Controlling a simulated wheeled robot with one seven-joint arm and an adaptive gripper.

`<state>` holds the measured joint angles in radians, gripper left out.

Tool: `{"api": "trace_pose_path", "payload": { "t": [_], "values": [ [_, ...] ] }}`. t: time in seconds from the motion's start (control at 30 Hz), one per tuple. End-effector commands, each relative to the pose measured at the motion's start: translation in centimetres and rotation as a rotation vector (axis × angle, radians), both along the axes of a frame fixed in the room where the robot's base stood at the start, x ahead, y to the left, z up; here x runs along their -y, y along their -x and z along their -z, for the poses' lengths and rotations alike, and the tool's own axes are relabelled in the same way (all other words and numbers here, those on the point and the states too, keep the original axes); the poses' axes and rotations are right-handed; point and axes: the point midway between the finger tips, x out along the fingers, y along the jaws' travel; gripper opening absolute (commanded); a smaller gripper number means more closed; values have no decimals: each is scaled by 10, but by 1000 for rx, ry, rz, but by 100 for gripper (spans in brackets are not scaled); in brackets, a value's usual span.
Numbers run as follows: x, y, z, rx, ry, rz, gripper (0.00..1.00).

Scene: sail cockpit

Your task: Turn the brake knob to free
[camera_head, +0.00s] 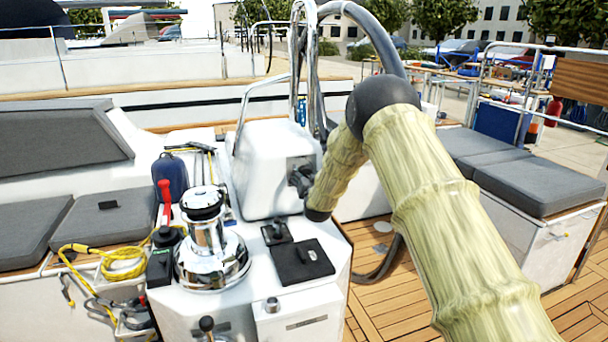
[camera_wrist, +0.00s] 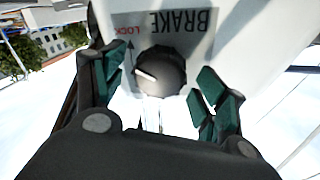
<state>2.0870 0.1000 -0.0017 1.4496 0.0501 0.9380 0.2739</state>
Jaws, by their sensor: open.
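In the wrist view the brake knob (camera_wrist: 164,66) is round, black and ridged, with a white pointer mark towards its left side. It sits on a white panel under a grey label (camera_wrist: 185,22) that reads BRAKE upside down, with red LOCK lettering and an arrow at the left. My gripper (camera_wrist: 161,86) is open, with one green-padded finger on each side of the knob. Gaps show between both fingers and the knob.
A chrome winch (camera_head: 208,245) with yellow rope (camera_head: 118,268) stands left of the pedestal. Chrome rails (camera_head: 297,60) rise behind it. Black control plates (camera_head: 303,262) lie on the white console in front. Grey-cushioned seats (camera_head: 535,180) are at the right, with open wooden deck before them.

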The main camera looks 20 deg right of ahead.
Motion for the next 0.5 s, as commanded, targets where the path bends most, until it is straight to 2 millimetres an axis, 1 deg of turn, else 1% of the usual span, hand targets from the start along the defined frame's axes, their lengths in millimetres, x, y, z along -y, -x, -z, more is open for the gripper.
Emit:
{"api": "trace_pose_path", "payload": {
  "t": [0.1, 0.2, 0.5],
  "values": [
    [1, -11, -1, 1, 0, -1, 72],
    [0, -16, 0, 0, 0, -2, 72],
    [0, -20, 0, 0, 0, -2, 72]
  ]
}}
